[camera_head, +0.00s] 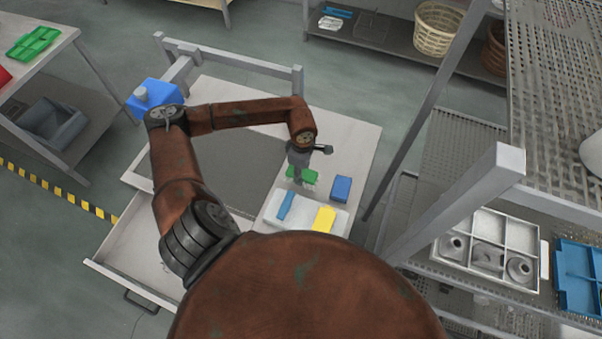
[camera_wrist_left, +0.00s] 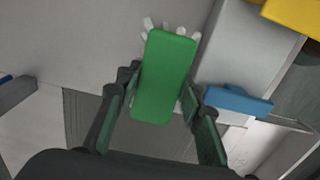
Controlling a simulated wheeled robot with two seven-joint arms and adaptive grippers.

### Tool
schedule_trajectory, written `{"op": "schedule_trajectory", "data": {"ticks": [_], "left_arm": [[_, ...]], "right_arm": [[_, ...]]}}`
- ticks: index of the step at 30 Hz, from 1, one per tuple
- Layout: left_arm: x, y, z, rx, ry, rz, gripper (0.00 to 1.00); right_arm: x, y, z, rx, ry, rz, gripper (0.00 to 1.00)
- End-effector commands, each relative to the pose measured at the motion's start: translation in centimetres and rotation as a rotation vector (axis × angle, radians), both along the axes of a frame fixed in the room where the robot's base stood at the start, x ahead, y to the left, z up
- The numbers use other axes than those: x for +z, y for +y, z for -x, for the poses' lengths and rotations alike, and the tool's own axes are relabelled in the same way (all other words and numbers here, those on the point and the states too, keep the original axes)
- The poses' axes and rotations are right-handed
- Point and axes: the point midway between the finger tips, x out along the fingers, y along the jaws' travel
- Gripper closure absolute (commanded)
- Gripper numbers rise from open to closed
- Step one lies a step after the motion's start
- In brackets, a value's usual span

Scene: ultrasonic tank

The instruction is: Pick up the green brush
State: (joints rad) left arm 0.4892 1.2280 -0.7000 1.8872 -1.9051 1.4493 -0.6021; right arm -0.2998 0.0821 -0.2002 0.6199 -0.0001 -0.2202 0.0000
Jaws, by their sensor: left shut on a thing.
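The green brush (camera_head: 303,175) is under my left gripper (camera_head: 299,172) in the head view, over the right part of the pale workbench. In the left wrist view the green brush (camera_wrist_left: 166,78) shows its flat green back, with pale bristles sticking out at its far end. The fingers of my left gripper (camera_wrist_left: 158,108) stand on both sides of it and are shut on it. I cannot tell whether the brush touches the surface below. My right gripper is not in view.
A white tray (camera_head: 266,222) in front holds a blue brush (camera_head: 286,205) and a yellow one (camera_head: 324,219). A blue block (camera_head: 341,188) stands to the right. A metal rack (camera_head: 470,205) rises at the right. A drawer (camera_head: 125,262) is open at the lower left.

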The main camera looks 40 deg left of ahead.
Motion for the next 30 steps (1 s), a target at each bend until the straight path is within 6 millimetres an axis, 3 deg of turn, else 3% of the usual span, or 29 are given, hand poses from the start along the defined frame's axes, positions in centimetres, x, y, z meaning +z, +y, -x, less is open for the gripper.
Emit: {"op": "schedule_trajectory", "data": {"ticks": [3,15,30], "left_arm": [[2.6,-1.6,1.4,-0.006,-0.004,-0.002,0.9],[5.7,-7.2,6.4,-0.004,0.001,0.001,0.9],[6.4,-8.2,7.3,0.001,0.001,-0.001,0.9]], "right_arm": [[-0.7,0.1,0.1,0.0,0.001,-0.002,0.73],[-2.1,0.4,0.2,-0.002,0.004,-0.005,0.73],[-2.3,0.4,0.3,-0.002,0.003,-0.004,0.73]]}}
